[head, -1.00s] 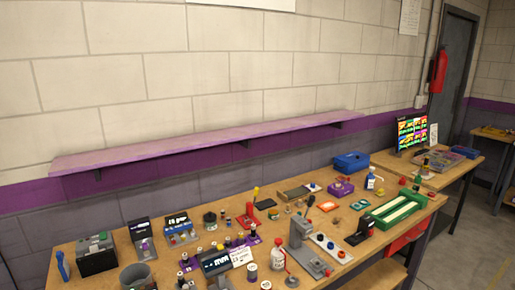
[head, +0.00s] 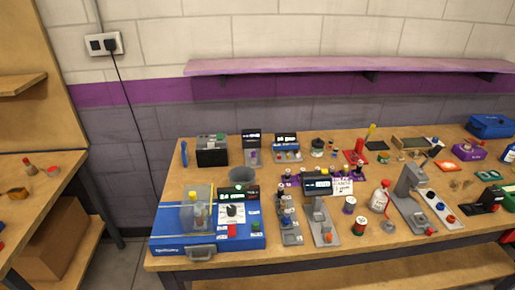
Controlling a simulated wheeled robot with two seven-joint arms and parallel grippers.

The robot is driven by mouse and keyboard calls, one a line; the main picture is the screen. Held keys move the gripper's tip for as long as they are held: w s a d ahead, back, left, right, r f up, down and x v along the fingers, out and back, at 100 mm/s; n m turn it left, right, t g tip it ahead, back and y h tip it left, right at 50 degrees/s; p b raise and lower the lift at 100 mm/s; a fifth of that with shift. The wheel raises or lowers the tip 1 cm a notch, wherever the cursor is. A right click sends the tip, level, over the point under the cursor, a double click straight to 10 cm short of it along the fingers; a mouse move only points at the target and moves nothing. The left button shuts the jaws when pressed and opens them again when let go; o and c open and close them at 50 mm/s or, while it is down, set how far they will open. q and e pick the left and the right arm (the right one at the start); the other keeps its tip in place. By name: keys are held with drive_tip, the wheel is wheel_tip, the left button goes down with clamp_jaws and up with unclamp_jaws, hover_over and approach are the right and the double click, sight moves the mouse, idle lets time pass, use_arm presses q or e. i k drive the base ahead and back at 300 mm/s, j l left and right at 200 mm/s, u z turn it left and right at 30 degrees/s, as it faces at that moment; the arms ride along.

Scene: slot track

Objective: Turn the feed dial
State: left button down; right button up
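A blue machine (head: 180,243) sits at the front left corner of the wooden workbench. A round dial (head: 235,211) with a white face and a dark pointer or knob is on its upright panel. A small dark display (head: 233,197) with green characters is just above the dial. The dial's exact setting is too small to read. A clear box-like cover (head: 195,212) stands on the machine's left part, with a yellowish item inside. Neither of my grippers is in view.
A grey cup (head: 240,175) stands behind the machine. Small devices with displays, such as one at the middle (head: 316,184), and several spools are to its right. A black box (head: 211,152) is at the back left. A purple shelf (head: 340,66) runs above the bench.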

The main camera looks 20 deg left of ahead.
sight(231, 209)
drive_tip(key=j+u, duration=0.2)
drive_tip(key=u, duration=0.3)
drive_tip(key=j+u, duration=0.15)
drive_tip(key=u, duration=0.3)
drive_tip(key=i, duration=0.05)
